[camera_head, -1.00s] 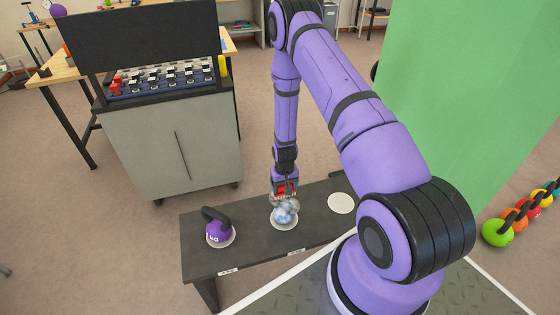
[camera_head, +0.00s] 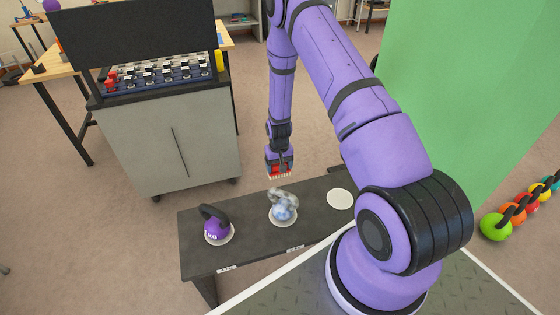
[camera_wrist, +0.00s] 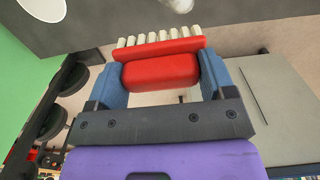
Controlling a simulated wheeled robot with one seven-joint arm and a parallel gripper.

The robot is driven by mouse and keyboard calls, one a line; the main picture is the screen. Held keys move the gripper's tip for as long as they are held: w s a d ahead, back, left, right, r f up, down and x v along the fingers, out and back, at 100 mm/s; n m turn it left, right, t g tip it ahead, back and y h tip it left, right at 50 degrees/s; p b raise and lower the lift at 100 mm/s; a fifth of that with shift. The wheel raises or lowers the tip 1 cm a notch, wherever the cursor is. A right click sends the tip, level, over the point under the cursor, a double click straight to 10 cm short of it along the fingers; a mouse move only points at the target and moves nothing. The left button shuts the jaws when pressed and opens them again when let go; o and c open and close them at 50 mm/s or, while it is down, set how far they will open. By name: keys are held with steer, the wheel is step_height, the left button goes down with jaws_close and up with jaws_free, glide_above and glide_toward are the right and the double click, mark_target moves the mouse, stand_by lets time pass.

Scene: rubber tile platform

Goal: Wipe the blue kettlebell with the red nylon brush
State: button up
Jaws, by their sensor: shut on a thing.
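The blue kettlebell (camera_head: 283,209) stands upright on a white disc on the dark bench; it has a grey handle and pale, cloudy patches on its blue body. My gripper (camera_head: 279,166) is above and slightly behind it, clear of it. In the wrist view my gripper (camera_wrist: 162,72) is shut on the red nylon brush (camera_wrist: 160,50), with its pale bristles pointing away from the jaws. The brush also shows in the head view (camera_head: 279,173), bristles down. Only a small pale piece at the wrist view's top edge may be the kettlebell.
A purple kettlebell (camera_head: 216,228) stands on a disc at the left of the bench (camera_head: 250,240). An empty white disc (camera_head: 340,199) lies at the right. A grey cabinet (camera_head: 170,145) stands behind, and a green wall (camera_head: 470,90) is at the right.

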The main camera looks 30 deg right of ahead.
steer(key=shift+r, duration=1.6)
steer(key=shift+a, duration=0.15)
steer(key=shift+f, duration=0.2)
